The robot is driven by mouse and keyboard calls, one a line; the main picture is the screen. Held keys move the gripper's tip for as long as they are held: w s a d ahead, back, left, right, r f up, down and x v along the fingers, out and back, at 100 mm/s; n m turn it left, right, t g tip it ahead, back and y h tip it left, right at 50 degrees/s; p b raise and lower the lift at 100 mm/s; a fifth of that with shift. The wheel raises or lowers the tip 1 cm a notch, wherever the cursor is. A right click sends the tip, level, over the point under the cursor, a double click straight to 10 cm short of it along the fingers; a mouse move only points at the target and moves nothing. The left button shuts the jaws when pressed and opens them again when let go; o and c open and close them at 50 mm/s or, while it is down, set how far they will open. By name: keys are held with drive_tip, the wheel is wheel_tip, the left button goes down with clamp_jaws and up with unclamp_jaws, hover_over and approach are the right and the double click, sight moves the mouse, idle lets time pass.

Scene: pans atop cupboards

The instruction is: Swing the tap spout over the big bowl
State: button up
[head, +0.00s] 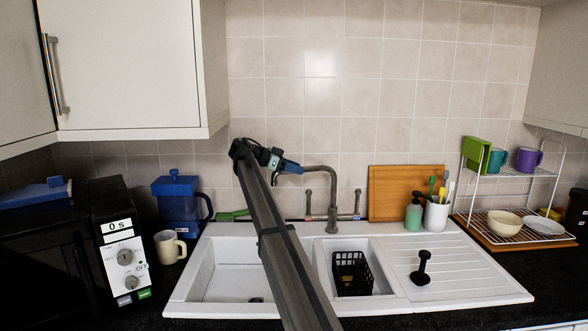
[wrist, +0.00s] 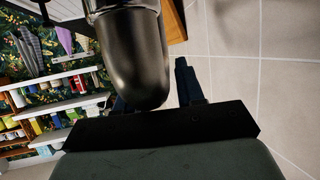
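The metal tap spout (head: 318,168) rises from its base behind the sink, between the two basins. It arches to the left in the head view, and my gripper partly covers its outer end. The big bowl is the wide white left basin (head: 220,277), partly hidden by my arm. My gripper (head: 289,167) is at the outer end of the spout, above the back of the left basin. In the wrist view the spout (wrist: 128,55) reaches down between my two fingers (wrist: 153,90). A gap shows beside the right finger, so the gripper looks open around it; the left finger is partly hidden.
The small basin (head: 380,258) holds a black crate (head: 352,274). A black plunger (head: 421,268) stands on the drainer. A soap bottle (head: 413,214) and a utensil pot (head: 436,214) stand behind. A blue jug (head: 176,205) and mug (head: 170,246) are left.

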clamp_jaws()
idle(0.3)
drive_tip(key=s+d+n+t+y, duration=0.3)
drive_tip(key=s+n+t, duration=0.2)
drive_tip(key=s+t, duration=0.1)
drive_tip(key=shift+s+d+n, duration=0.4)
drive_tip(key=shift+o, duration=1.2)
unclamp_jaws()
